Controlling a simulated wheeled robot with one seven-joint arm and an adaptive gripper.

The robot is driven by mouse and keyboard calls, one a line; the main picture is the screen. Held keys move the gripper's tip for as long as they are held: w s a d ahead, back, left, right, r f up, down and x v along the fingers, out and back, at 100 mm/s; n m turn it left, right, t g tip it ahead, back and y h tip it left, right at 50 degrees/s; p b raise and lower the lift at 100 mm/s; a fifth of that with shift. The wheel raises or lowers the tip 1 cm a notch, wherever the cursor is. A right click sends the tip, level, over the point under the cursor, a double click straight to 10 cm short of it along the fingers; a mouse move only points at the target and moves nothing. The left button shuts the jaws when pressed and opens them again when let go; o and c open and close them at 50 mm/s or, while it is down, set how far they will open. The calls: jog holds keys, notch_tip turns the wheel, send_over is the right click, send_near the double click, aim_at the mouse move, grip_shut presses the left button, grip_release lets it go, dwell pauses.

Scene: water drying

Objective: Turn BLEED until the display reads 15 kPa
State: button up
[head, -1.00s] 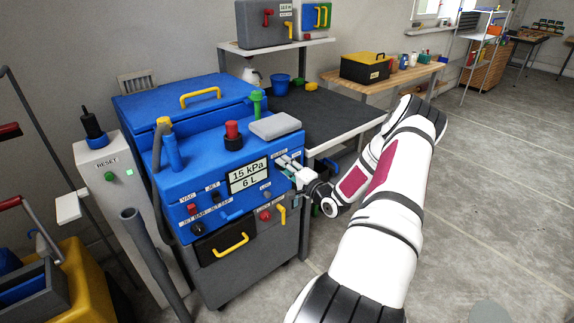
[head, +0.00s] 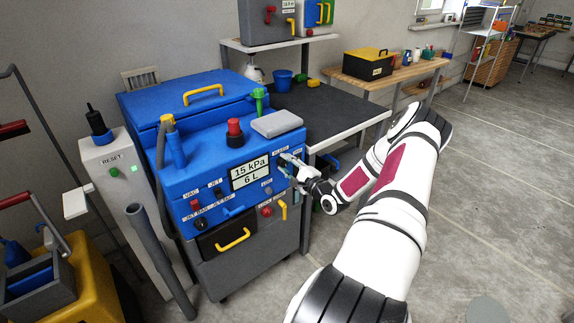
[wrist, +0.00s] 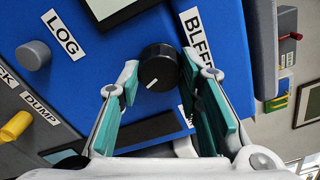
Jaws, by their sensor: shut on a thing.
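The blue machine (head: 205,160) stands at the left centre. Its display (head: 250,174) reads 15 kPa and 6 L. The BLEED label (wrist: 196,35) is beside a round black knob (wrist: 158,66) in the wrist view. The knob's white mark points to the lower left there.
A grey LOG knob (wrist: 34,55) and a yellow DUMP handle (wrist: 16,126) are nearby on the panel. A yellow handle (head: 283,211) is below my gripper. A dark-topped table (head: 330,115) stands right behind. Floor to the right is clear.

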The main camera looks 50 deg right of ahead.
dwell(0.3)
jog(key=o, duration=1.1)
jog(key=shift+o, duration=0.2)
jog(key=v, duration=1.2)
